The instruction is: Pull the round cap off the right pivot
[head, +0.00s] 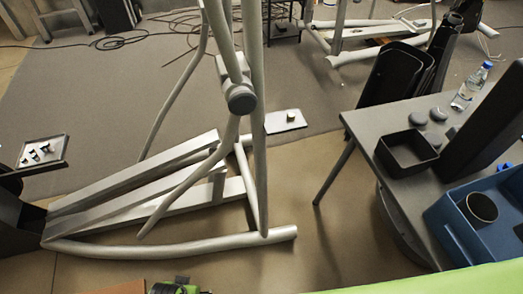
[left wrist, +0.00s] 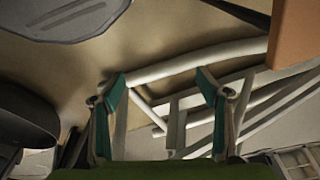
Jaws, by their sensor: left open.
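The pale grey frame of an elliptical machine (head: 160,195) stands on the floor in the head view. A dark grey round cap (head: 241,98) sits on the pivot joint of its upright. Two similar dark round pieces (head: 418,116) lie on the table. My left gripper (left wrist: 162,76) is open and empty in the left wrist view, its teal-padded fingers apart with the machine's base bars beyond them. In the head view a green part of my left gripper (head: 178,287) shows at the bottom edge, well below the cap. My right gripper is not in view.
A grey table (head: 375,125) on the right holds a black open tray (head: 384,150), a water bottle (head: 470,85) and a blue bin (head: 455,225) with a dark cup (head: 481,207). A pale tray (head: 275,122) lies on the floor behind the machine. Cables lie farther back.

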